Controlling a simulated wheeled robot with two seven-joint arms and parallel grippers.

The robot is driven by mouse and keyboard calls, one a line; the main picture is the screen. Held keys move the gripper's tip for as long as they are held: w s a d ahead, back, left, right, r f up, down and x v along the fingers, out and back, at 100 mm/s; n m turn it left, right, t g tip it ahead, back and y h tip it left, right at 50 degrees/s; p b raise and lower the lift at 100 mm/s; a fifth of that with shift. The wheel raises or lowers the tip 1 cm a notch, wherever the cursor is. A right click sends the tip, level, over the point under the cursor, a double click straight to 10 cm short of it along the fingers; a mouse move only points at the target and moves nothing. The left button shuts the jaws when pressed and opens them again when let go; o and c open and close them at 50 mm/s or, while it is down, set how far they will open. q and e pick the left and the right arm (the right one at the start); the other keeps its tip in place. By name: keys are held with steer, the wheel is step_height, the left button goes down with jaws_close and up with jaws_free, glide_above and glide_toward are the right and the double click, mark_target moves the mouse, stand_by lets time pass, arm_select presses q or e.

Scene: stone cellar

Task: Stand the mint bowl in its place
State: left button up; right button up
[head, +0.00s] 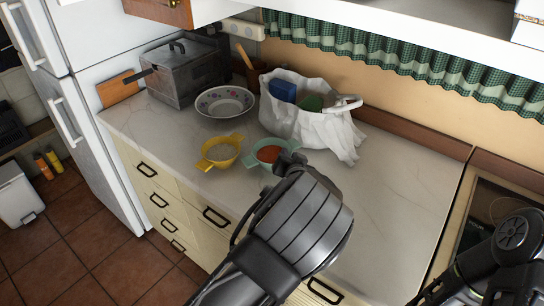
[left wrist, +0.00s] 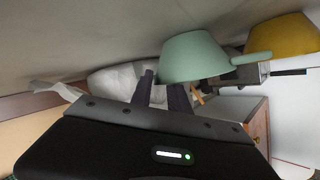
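The mint bowl (head: 267,155) stands upright on the counter, with an orange-red filling and a handle on its left side. In the left wrist view, which is upside down, the mint bowl (left wrist: 195,57) shows from the side with one handle pointing right. My left gripper (head: 284,164) is at its right, near side in the head view. In the wrist view the two dark fingers (left wrist: 163,90) are apart, with their tips close to the bowl's rim. I cannot tell whether they touch it. The handle on that side is hidden. My right gripper is not clearly visible.
A yellow bowl (head: 219,153) stands just left of the mint one. A flowered plate (head: 224,102), a metal box-like appliance (head: 185,80) and a white bag (head: 305,125) with items stand behind. The counter (head: 400,195) is clear on the right.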

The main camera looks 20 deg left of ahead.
arm_select(q)
jaws_close()
steer(key=shift+f, duration=0.1)
stand_by(0.9)
